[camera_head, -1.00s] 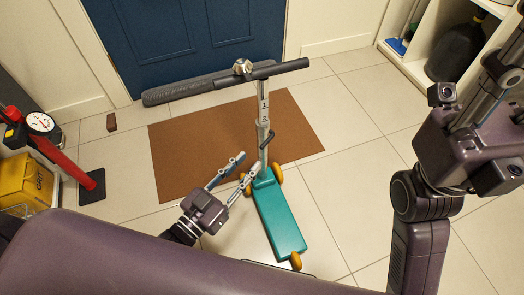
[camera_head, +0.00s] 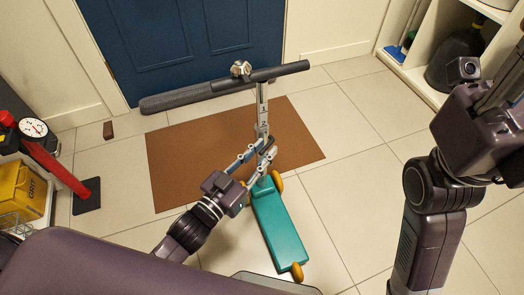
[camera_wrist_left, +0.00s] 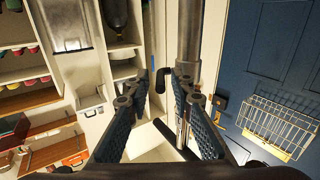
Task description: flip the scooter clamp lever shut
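The scooter stands on the floor with a teal deck (camera_head: 280,228), a grey stem (camera_head: 262,108) and a dark handlebar (camera_head: 265,74). The dark clamp lever (camera_wrist_left: 172,138) juts from the stem and shows between my left fingers in the left wrist view. My left gripper (camera_head: 269,149) is open at the lower stem, around the lever's height. In the wrist view its fingers (camera_wrist_left: 158,88) are apart, with the stem (camera_wrist_left: 190,45) behind the right finger. I cannot tell whether they touch the lever. My right gripper (camera_head: 500,88) is at the right edge, its fingertips cut off.
A brown mat (camera_head: 190,160) lies under the scooter's front, before a blue door (camera_head: 185,40). A red pump (camera_head: 60,170) and yellow box (camera_head: 20,190) stand at left. White cubbies (camera_head: 425,60) are at right. Tiles between mat and cubbies are clear.

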